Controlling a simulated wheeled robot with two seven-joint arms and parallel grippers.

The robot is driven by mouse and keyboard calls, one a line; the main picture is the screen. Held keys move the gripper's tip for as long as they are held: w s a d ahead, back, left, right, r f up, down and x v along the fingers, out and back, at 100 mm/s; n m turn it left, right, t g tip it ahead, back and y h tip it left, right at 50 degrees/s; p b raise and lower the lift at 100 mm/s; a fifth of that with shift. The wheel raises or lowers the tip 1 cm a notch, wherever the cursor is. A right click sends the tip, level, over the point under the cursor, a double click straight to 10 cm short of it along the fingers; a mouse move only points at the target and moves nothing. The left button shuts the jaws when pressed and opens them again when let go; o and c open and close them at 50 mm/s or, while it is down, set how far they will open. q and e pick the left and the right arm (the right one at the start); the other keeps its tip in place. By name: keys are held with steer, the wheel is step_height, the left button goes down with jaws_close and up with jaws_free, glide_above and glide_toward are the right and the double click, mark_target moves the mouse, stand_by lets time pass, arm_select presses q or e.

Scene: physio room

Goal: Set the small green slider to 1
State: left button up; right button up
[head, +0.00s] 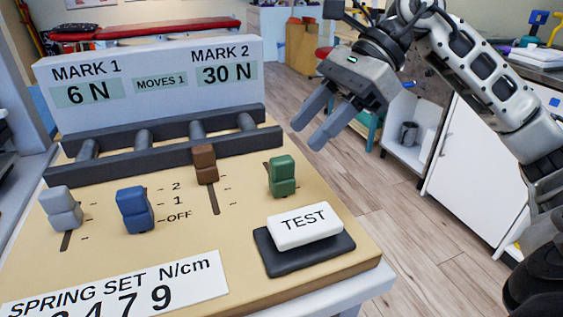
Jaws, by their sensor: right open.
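The small green slider (282,175) stands at the right end of the row on the tan panel (345,240). A bit of its slot shows at its upper left and none below it, so it appears near the low end. The scale 2, 1, OFF (178,201) is printed between the blue slider (134,210) and the brown slider (205,163). My right gripper (308,134) is open and empty, above and behind the green slider, apart from it. My left gripper is out of view.
A grey slider (61,207) stands at the left. A white TEST button (304,226) lies just in front of the green slider. A dark rail frame (165,153) and a display board (160,85) reading 6 N, 30 N and MOVES 1 stand behind. Open floor lies right.

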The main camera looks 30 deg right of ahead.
mark_target(283, 158)
steer(key=x, duration=0.7)
steer(key=shift+w, duration=0.1)
jaws_close()
